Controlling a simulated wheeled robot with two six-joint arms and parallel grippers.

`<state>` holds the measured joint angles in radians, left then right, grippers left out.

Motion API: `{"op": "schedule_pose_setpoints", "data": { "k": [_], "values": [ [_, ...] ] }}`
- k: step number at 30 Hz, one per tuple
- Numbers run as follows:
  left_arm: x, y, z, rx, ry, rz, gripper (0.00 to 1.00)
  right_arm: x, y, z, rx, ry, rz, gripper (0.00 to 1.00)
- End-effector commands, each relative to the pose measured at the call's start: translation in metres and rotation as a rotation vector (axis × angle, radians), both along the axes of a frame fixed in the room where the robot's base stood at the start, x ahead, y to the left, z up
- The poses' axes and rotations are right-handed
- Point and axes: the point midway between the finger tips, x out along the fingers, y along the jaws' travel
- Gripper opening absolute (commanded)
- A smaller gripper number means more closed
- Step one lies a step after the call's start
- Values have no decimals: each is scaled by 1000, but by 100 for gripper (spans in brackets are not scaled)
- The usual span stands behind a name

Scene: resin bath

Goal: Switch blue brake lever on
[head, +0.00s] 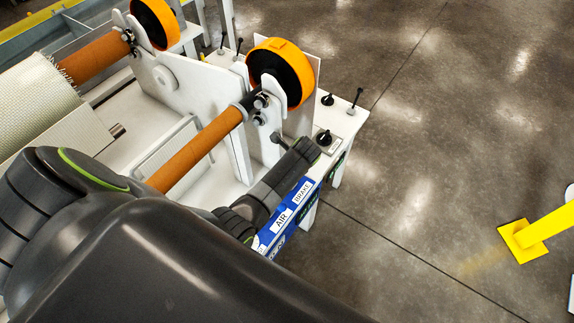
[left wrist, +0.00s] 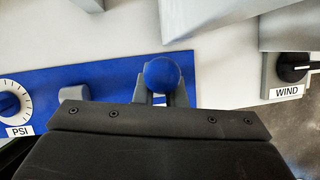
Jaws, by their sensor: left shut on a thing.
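The blue brake lever shows in the left wrist view as a round blue knob (left wrist: 162,73) in front of a blue panel (left wrist: 110,80). My left gripper (left wrist: 161,92) is shut on it, with one grey finger on each side just below the ball. In the head view my left gripper (head: 304,150) reaches over the machine's near corner, and the lever is hidden there. The blue panel (head: 272,238) with AIR and BRAKE labels runs along the machine's edge. The lever's on or off position cannot be told. My right gripper is not in view.
A black WIND knob (left wrist: 292,67) sits right of the lever and a PSI gauge (left wrist: 12,102) far left. Orange rollers (head: 200,150) and orange-rimmed wheels (head: 283,70) stand close by. A yellow post (head: 545,232) stands on open floor at the right.

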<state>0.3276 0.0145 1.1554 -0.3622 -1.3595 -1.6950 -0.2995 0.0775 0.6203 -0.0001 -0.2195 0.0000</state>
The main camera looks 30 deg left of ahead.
Motion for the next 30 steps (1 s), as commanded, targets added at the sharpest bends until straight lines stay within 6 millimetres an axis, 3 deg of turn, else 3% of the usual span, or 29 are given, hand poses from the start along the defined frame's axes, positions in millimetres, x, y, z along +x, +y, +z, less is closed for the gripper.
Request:
{"op": "schedule_pose_setpoints", "data": {
  "k": [14, 22, 30],
  "values": [
    [2, -5, 4, 64, -8, -4, 0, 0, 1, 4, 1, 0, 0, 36],
    [1, -17, 4, 225, -20, -5, 0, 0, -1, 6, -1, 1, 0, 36],
    [1, -30, 1, 416, -38, -4, 0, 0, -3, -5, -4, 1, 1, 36]
  ]
}}
